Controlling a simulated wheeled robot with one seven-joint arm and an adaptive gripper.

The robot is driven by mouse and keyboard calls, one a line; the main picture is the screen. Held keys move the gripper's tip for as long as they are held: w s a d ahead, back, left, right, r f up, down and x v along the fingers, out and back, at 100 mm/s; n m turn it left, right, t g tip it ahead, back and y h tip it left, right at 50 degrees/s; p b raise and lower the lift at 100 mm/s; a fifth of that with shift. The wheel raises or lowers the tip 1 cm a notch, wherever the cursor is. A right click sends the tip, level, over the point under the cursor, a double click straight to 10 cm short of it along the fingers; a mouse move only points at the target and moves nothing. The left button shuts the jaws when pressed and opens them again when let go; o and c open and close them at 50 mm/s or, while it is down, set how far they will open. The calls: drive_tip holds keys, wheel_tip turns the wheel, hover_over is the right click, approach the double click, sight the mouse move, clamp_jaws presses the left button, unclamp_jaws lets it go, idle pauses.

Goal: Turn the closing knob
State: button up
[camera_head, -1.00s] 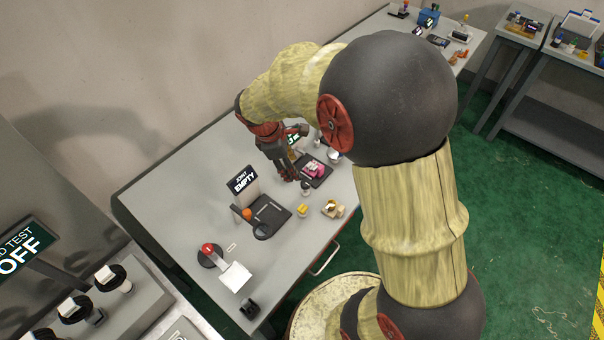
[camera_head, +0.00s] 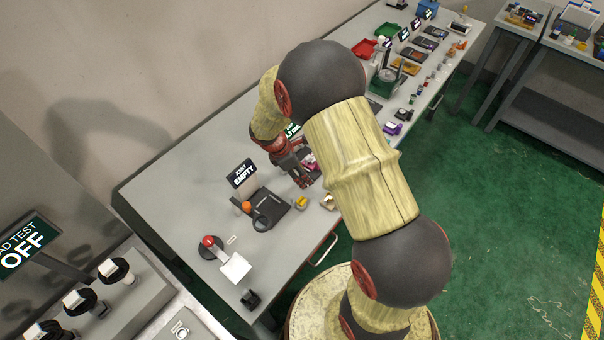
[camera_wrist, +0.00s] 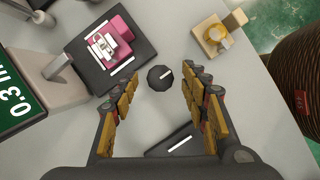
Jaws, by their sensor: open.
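A small round black knob (camera_wrist: 160,77) with a white pointer line stands on the grey table in the wrist view. I take it for the closing knob. My gripper (camera_wrist: 158,84) is open, its two fingers on either side of the knob in that view, with gaps between. I cannot tell how far above the table the fingertips are. In the head view my gripper (camera_head: 306,181) is low over the table, and the knob is hidden there.
Beside the knob is a black tray (camera_wrist: 92,75) with a pink part (camera_wrist: 112,42). A green sign (camera_wrist: 14,88) is at left. An "EMPTY" sign (camera_head: 243,174) and a red-topped lever (camera_head: 208,241) stand left of my gripper.

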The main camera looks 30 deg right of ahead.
drive_tip(key=shift+c, duration=1.1)
drive_tip(key=c, duration=0.9)
